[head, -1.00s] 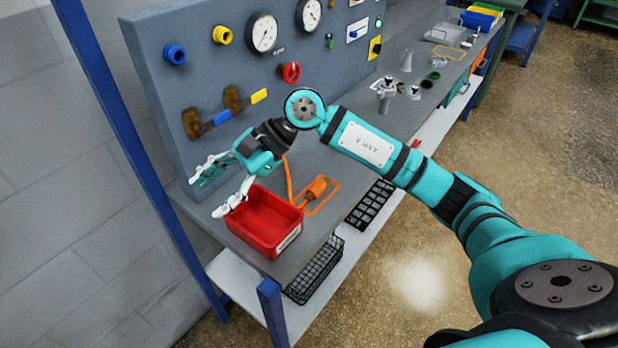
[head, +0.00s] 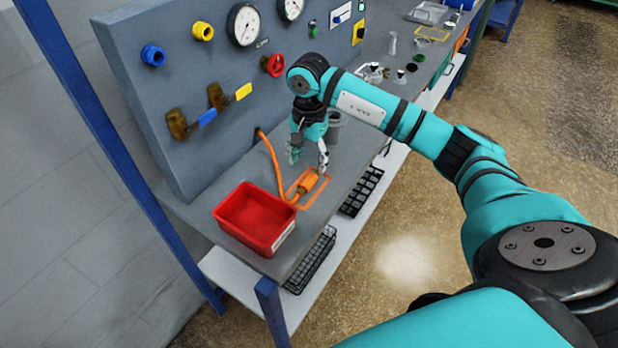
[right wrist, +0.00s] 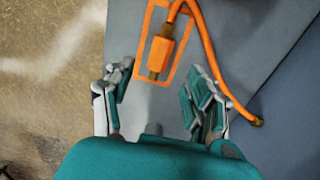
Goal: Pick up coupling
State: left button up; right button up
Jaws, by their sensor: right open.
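The coupling (head: 308,184) is an orange cylinder with a brassy end, on the end of an orange hose (head: 273,160). It lies inside an orange outlined rectangle (head: 318,203) on the grey bench. In the right wrist view the coupling (right wrist: 160,52) lies ahead of the fingers, near the top. My right gripper (head: 309,160) is open and empty, pointing down above the bench just behind the coupling. In the right wrist view its two fingers (right wrist: 155,90) are spread wide, apart from the coupling. My left gripper is not in view.
A red bin (head: 256,217) stands left of the coupling. A grey cup (head: 333,127) stands behind my right gripper. The panel (head: 140,90) with valves and gauges rises at the back. Black racks (head: 362,192) sit on the lower shelf (head: 232,272).

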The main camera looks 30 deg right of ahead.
aim_at(309, 178)
jog(key=shift+f, duration=0.75)
notch_tip(309, 178, down, 5)
jog(key=shift+s+r+p, duration=0.1)
jog(key=shift+p, duration=1.05)
jog(key=shift+f, duration=0.3)
grip_shut()
